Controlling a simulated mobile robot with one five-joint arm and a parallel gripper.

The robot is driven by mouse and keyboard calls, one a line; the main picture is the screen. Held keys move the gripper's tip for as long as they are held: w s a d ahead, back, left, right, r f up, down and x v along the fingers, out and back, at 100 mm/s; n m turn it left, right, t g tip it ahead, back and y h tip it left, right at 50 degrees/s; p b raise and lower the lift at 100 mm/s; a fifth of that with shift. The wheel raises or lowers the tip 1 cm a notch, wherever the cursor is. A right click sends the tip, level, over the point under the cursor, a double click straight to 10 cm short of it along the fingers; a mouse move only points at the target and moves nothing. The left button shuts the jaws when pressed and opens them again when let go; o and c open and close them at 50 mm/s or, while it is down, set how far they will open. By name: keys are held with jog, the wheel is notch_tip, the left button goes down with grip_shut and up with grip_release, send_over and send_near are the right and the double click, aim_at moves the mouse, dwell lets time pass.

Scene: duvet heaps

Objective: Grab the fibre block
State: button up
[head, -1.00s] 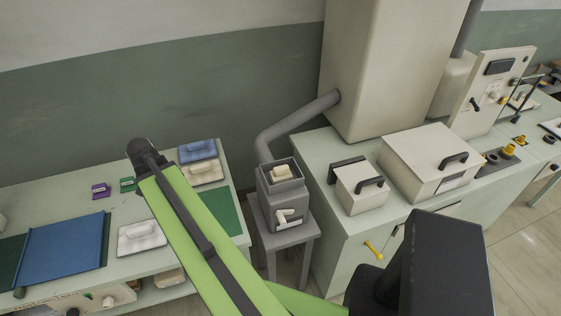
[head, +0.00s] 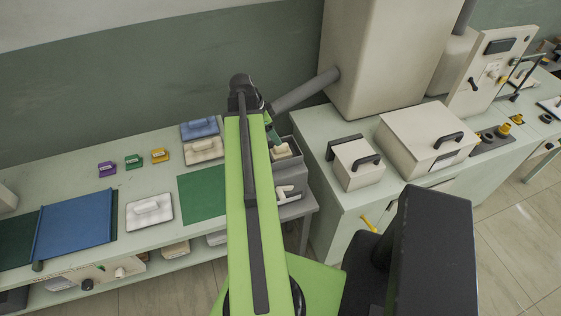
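A cream block (head: 281,151), which may be the fibre block, sits in the open top of a grey box (head: 293,174) on a small grey stand. Another pale piece (head: 289,191) shows at the box's front. My green arm reaches up the middle and hides the left part of the box. My gripper (head: 273,136) shows only in part beyond the arm's end, close to the cream block. Its fingers are too small and covered to tell whether they are open, or touching the block.
A bench on the left holds a white float-like pad (head: 149,209), a blue pad (head: 199,127), a cream pad (head: 204,149), a green mat (head: 203,193) and small coloured tags. On the right, a counter carries two lidded boxes (head: 425,150) and a tall cabinet (head: 377,55). A grey pipe (head: 306,91) runs behind the gripper.

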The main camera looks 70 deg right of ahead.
aim_at(284, 149)
jog(key=b+x, duration=0.4)
jog(key=x, duration=0.2)
jog(key=shift+w+f, duration=0.1)
jog(key=shift+f, duration=0.15)
jog(key=shift+f+b, duration=0.1)
jog(key=shift+b, duration=0.2)
jog(key=b+x, duration=0.4)
jog(key=x, duration=0.1)
jog(key=shift+f+b, duration=0.1)
jog(key=shift+b, duration=0.3)
jog(key=shift+a, duration=0.1)
jog(key=shift+c, duration=0.2)
jog(key=c, duration=1.2)
jog(key=shift+r, duration=0.2)
jog(key=shift+r+p, duration=0.1)
jog(key=shift+p, duration=0.2)
